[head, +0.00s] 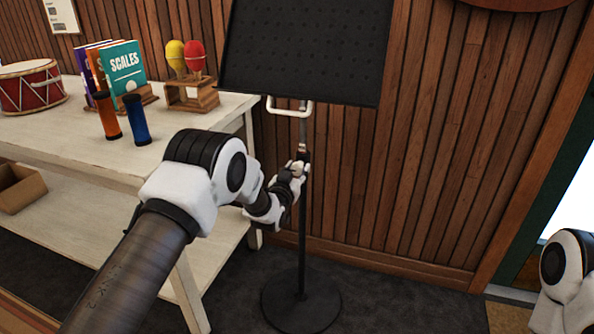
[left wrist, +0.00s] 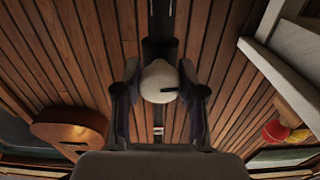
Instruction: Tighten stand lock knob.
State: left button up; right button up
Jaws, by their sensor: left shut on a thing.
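A black music stand (head: 303,225) stands upright on a round base in front of the wood wall. Its perforated desk (head: 305,50) is at the top, with a pale handle-like bar below it. My left gripper (head: 298,168) is at the stand's pole, just below the desk. In the left wrist view, my left gripper (left wrist: 160,95) is shut on a round, cream-coloured knob (left wrist: 159,80) with a dark mark on its face. The fingers sit on both sides of the knob. In the head view the knob is mostly hidden by the gripper. My right gripper is not in view.
A pale two-level table (head: 60,148) stands to the left, close to my left arm. It holds a red drum (head: 30,88), books (head: 123,68), shakers (head: 137,120) and maracas on a wooden holder (head: 192,95). Dark floor right of the stand is clear.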

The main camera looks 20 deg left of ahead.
pick_arm(q)
jog(key=shift+m, duration=0.4)
jog(key=m, duration=0.3)
jog(key=shift+r+m, duration=0.1)
jog(key=shift+m, duration=0.3)
jog(key=m, duration=0.9)
jog(key=shift+a, duration=0.1)
jog(key=m, duration=0.4)
jog(key=shift+m+p, duration=0.3)
jog(key=o, duration=1.2)
jog(key=shift+c, duration=0.2)
jog(key=shift+s, duration=0.1)
